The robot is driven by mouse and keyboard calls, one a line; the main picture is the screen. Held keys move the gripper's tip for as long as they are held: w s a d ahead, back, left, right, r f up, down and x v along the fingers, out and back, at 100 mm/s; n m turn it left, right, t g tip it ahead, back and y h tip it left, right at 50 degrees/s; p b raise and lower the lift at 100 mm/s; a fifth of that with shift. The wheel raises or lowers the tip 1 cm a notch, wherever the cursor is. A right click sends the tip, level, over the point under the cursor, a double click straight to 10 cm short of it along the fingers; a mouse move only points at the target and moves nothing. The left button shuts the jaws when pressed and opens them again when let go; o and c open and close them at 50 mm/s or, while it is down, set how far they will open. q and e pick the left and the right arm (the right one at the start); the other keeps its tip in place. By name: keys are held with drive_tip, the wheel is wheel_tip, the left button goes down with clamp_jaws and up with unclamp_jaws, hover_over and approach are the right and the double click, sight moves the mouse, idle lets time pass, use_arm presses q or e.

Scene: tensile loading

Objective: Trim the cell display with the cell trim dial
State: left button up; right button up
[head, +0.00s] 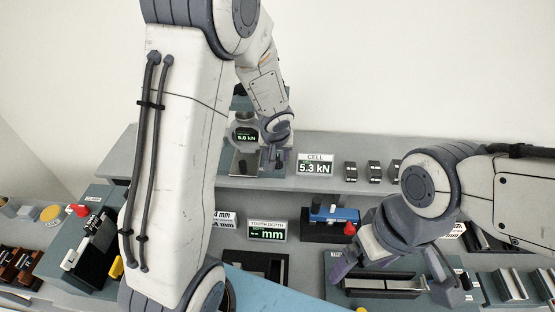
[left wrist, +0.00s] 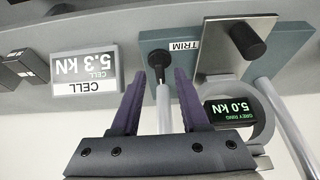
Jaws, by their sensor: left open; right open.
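A green-lit display (left wrist: 232,112) labelled GREY RING reads 5.0 kN; it also shows in the head view (head: 246,135). A white card (left wrist: 87,75) marked CELL reads 5.3 kN, also in the head view (head: 315,168). A small dark knob (left wrist: 158,62) beside the TRIM label (left wrist: 184,48) appears to be the trim dial. My left gripper (left wrist: 158,82) is open, with the dial between its fingers in the picture; I cannot tell whether they touch it. My right gripper (head: 392,278) is open above a teal fixture at the front right.
A larger black knob (left wrist: 248,40) on a metal plate is close to the trim dial. Several dark blocks (head: 374,171) stand right of the card. A TOOTH DEPTH display (head: 267,231) and a blue tool (head: 334,214) are in front. My left arm hides part of the bench.

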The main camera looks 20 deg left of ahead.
use_arm(q)
drive_tip(key=shift+w+f, duration=0.2)
drive_tip(key=shift+f, duration=0.3)
clamp_jaws()
drive_tip(key=shift+f+b, duration=0.1)
drive_tip(key=shift+b, duration=0.4)
drive_tip(key=n+b, duration=0.2)
drive_tip(key=b, duration=0.2)
drive_tip(key=n+g+y+b, duration=0.1)
drive_tip(key=n+b, duration=0.1)
drive_tip(key=b, duration=0.2)
drive_tip(key=n+y+b, duration=0.1)
drive_tip(key=n+b, duration=0.2)
drive_tip(key=b, duration=0.1)
drive_tip(key=shift+w+d+f, duration=0.1)
drive_tip(key=shift+d+f, duration=0.1)
drive_tip(key=shift+r+n+g+y+b, duration=0.2)
drive_tip(key=shift+n+g+y+b, duration=0.2)
drive_tip(key=shift+n+g+b, duration=0.55)
drive_tip(key=shift+w+r+n, duration=0.1)
drive_tip(key=shift+n, duration=1.25)
